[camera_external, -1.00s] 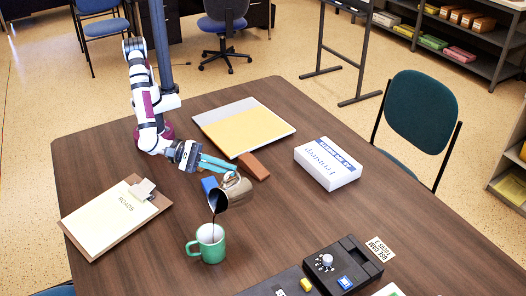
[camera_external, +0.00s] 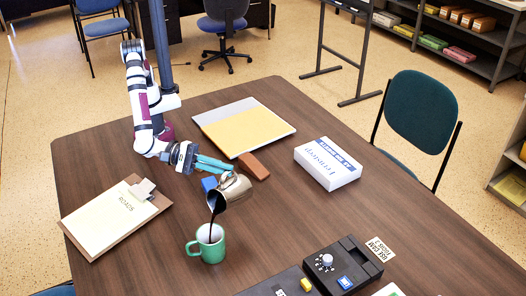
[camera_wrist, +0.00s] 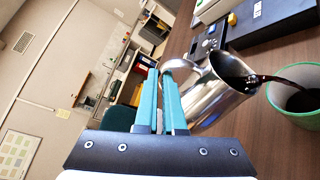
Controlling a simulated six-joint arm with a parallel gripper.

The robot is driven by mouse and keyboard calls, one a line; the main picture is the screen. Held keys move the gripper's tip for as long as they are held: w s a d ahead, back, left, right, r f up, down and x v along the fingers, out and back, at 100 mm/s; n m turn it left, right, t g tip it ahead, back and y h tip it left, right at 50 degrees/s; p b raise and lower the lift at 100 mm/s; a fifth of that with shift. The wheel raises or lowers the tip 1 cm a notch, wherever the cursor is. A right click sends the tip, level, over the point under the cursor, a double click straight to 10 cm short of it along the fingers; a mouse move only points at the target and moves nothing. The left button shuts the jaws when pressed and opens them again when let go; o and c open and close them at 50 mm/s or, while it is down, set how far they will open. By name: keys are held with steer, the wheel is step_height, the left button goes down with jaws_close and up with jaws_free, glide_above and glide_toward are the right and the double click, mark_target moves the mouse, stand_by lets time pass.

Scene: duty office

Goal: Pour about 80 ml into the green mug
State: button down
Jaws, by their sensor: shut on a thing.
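The green mug (camera_external: 207,244) stands upright on the table. It also shows at the right edge of the wrist view (camera_wrist: 291,104), with dark liquid inside. My gripper (camera_external: 214,164) is shut on the handle of a metal pitcher (camera_external: 236,189). The pitcher is tilted above the mug, its mouth toward the mug. A dark stream runs from its lip down into the mug. In the wrist view the teal fingers (camera_wrist: 162,98) are at the handle, and dark liquid shows inside the shiny pitcher (camera_wrist: 218,92). The exact level in the mug cannot be told.
A blue block (camera_external: 208,184) and a reddish-brown block (camera_external: 254,166) lie near the pitcher. A clipboard (camera_external: 112,217) lies left, a folder (camera_external: 243,128) behind, a white box (camera_external: 327,164) right. A black control box (camera_external: 343,266) stands front right. Table around the mug is clear.

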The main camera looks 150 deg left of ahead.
steer(key=shift+w+d+r+b, duration=0.1)
steer(key=shift+d+b, duration=0.15)
steer(key=shift+b, duration=0.25)
steer(key=shift+r+m+b, duration=0.1)
steer(key=shift+m+b, duration=0.2)
steer(key=shift+b, duration=0.1)
steer(key=shift+w+d+r+m+y, duration=0.1)
steer(key=shift+d+r+m+y, duration=0.2)
steer(key=shift+d+m, duration=0.1)
stand_by(0.6)
steer(key=a, duration=0.1)
steer(key=s+a+f+n, duration=0.1)
steer(key=s+a+n+h, duration=0.1)
steer(key=shift+s+a+f, duration=0.1)
steer(key=shift+a+f, duration=0.2)
steer(key=shift+f, duration=0.1)
steer(key=shift+s+a+f+n+g+h+p, duration=0.25)
steer(key=shift+a+f+n+p, duration=0.2)
steer(key=shift+f+n, duration=0.3)
steer(key=shift+s+a+f+n+g+h+p, duration=0.15)
steer(key=shift+a+f+n+h+p, duration=0.2)
steer(key=shift+f+n, duration=0.35)
